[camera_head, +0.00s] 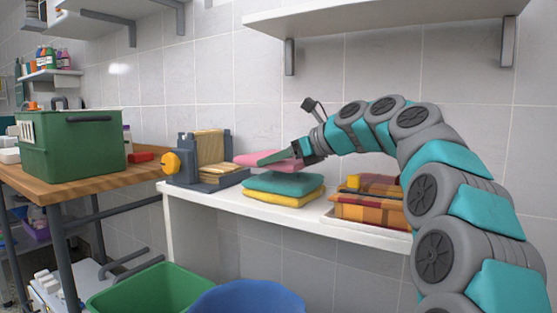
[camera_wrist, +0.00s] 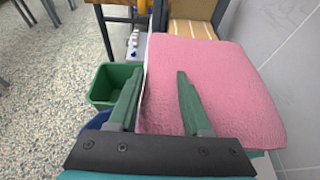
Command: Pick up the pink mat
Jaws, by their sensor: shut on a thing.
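The pink mat (camera_head: 247,157) is above the white shelf, over a stack of a teal folded mat (camera_head: 283,184) on a yellow one (camera_head: 285,199). A small gap seems to show between pink and teal. My gripper (camera_head: 272,158) is shut on the pink mat at its near side. In the wrist view the pink mat (camera_wrist: 235,85) fills the middle and right, looking flat. One green finger of my gripper (camera_wrist: 160,75) lies beyond its left edge and the other shows against its pink face.
Plaid folded cloths (camera_head: 372,208) lie in a tray to the right. A green bin (camera_head: 150,290) and a blue bin (camera_head: 247,298) stand below. A tiled wall is close behind.

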